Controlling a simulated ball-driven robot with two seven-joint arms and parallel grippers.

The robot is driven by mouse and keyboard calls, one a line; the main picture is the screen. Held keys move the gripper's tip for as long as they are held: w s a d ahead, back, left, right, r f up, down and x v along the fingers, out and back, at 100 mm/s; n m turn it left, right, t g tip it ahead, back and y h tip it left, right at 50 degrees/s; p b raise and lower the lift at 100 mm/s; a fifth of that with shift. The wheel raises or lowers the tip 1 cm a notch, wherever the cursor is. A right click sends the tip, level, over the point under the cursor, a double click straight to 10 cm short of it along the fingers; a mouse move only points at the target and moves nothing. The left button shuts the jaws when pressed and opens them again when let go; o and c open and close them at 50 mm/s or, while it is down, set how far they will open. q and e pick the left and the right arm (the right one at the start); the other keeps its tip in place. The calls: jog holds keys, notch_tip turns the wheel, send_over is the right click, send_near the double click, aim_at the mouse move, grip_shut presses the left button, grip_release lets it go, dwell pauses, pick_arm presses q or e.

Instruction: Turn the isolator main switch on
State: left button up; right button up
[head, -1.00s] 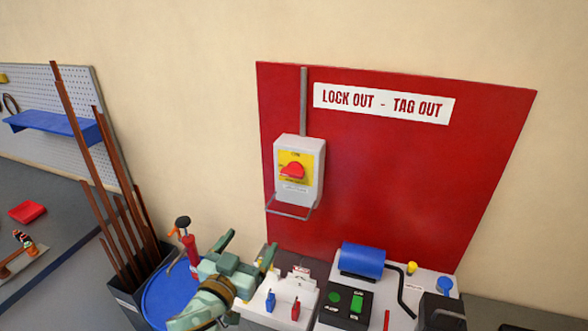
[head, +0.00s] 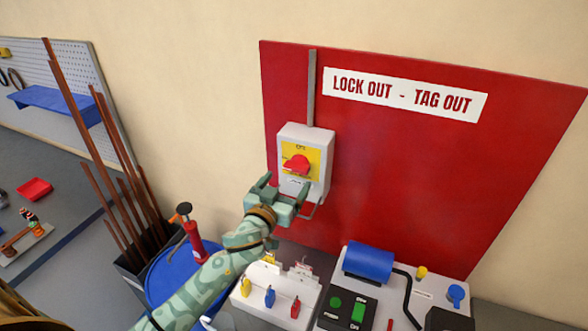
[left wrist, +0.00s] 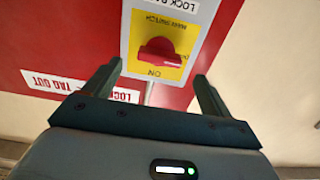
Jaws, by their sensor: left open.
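The isolator (head: 318,178) is a light grey box with a yellow plate on the red board, and its red rotary knob (head: 297,164) lies roughly crosswise. In the left wrist view, the red knob (left wrist: 159,53) shows on the yellow plate, with an ON mark beside it, turned over in this view. My left gripper (head: 286,186) is open and empty, just below the knob in the head view. In the left wrist view its two fingers (left wrist: 158,74) stand either side of the knob, and I see no contact. My right gripper is not in view.
A metal loop hangs under the isolator. Below are a white block (head: 250,292) with coloured padlocks, a blue motor (head: 368,261) and a blue drum (head: 165,280) carrying a red pump. Brown bars (head: 75,120) lean at the left.

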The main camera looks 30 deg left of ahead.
aim_at(294, 171)
pick_arm(q)
jog(key=w, duration=0.4)
jog(key=shift+w+a, duration=0.1)
jog(key=shift+w, duration=0.65)
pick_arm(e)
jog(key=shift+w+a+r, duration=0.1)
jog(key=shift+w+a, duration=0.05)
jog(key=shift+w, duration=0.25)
pick_arm(q)
jog(key=c, duration=1)
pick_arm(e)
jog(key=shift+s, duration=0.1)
